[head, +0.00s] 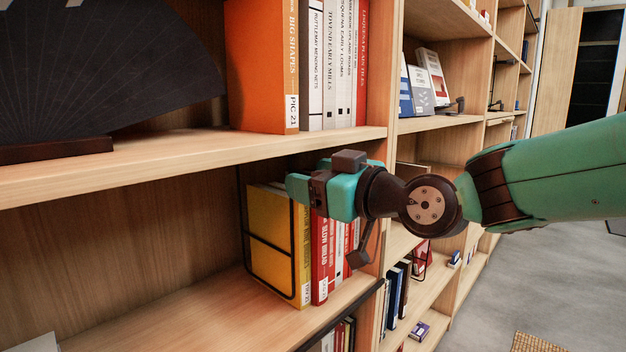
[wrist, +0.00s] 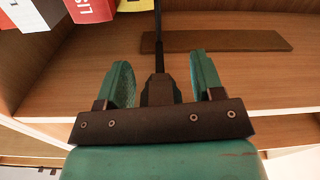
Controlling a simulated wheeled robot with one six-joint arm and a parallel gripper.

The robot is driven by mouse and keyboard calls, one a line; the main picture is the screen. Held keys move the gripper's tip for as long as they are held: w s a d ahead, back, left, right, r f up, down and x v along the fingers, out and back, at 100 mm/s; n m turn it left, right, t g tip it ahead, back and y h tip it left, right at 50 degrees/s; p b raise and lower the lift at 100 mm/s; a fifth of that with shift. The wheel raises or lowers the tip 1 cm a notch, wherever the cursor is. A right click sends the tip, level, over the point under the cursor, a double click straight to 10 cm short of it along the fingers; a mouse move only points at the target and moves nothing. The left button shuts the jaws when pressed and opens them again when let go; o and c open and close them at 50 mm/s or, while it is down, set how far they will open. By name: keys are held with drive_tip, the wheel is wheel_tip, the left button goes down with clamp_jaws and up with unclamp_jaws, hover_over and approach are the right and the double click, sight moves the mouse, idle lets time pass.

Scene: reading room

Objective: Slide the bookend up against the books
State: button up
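The bookend (head: 271,246) is a black wire frame standing on the lower shelf at the left end of the book row. The yellow book (head: 267,217) shows through it, and red and white books (head: 322,255) stand to its right. I cannot tell whether the frame touches the yellow book. My gripper (head: 298,188) is at the upper part of the frame and hides some of it. In the wrist view, my gripper's two green fingers (wrist: 165,80) are spread apart, with a thin dark upright bar, apparently the bookend (wrist: 158,30), between them, clear of both fingers.
An upright panel (head: 383,75) bounds the bay on the right. The lower shelf (head: 190,310) is largely clear left of the bookend. A brown strip (wrist: 215,41) shows in the wrist view.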

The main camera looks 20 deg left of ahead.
drive_tip(key=shift+d, duration=0.1)
idle(0.3)
drive_tip(key=b+v, duration=0.2)
drive_tip(key=v, duration=1.5)
drive_tip(key=shift+d, duration=0.1)
drive_tip(key=s+d+f+m+g+h, duration=0.5)
drive_tip(key=s+d+f+m+h, duration=0.4)
drive_tip(key=s+d+f+h, duration=0.65)
drive_tip(key=d+r+y+p, duration=0.1)
drive_tip(key=r+p, duration=1.1)
drive_tip(key=p, duration=0.1)
drive_tip(key=d+r+y+p, duration=0.1)
drive_tip(key=d+r+p, duration=0.1)
drive_tip(key=r+p, duration=1.1)
drive_tip(key=shift+s+d+r, duration=0.2)
drive_tip(key=shift+s+d, duration=0.05)
